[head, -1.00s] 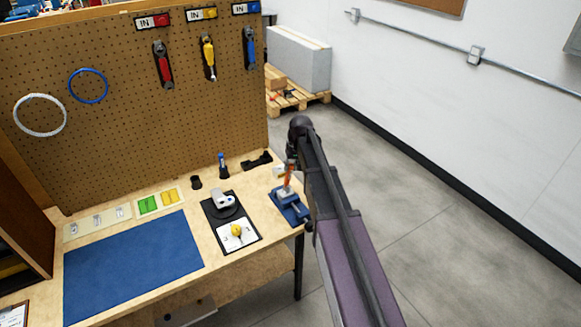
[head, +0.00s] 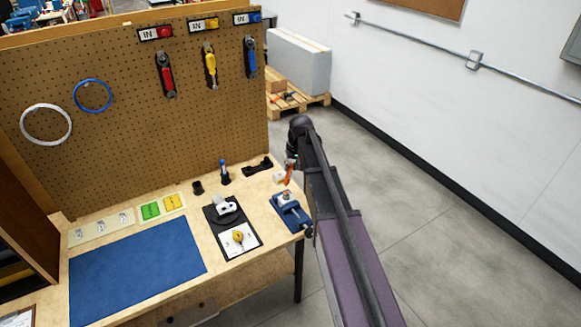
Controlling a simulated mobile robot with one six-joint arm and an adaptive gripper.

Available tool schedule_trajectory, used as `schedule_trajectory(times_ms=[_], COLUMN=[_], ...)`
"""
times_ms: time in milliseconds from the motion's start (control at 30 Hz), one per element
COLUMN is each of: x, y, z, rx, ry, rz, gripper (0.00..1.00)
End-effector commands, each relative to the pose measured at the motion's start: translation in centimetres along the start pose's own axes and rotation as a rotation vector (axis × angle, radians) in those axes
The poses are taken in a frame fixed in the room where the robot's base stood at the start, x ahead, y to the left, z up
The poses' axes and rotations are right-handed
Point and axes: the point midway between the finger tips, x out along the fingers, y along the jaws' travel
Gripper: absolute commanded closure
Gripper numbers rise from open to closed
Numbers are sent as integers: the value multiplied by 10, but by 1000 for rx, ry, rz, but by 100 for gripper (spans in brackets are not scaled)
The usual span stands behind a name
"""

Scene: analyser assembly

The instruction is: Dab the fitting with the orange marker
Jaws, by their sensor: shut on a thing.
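A blue vise (head: 291,213) stands at the right end of the bench. It holds a small pale fitting (head: 286,198), which is tiny in the head view; I cannot tell for sure whether it carries a mark. The orange marker (head: 289,175) is tilted just above the fitting, with a small gap between its lower end and the fitting. My gripper (head: 290,165) is shut on the marker's upper part and is largely hidden behind my own arm.
A blue marker in a black holder (head: 225,174) and an empty-looking black holder (head: 198,188) stand left of the vise. A black plate with a grey device (head: 227,208) lies nearer. The blue mat (head: 135,260) is clear.

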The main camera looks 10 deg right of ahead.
Motion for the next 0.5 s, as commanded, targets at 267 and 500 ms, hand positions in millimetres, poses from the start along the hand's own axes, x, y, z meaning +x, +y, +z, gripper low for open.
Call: schedule_trajectory(times_ms=[267,500], x=[-18,-30], y=[-2,-4], z=[-3,-4], rx=[0,0], ry=[0,0], rz=[0,0], gripper=[100,100])
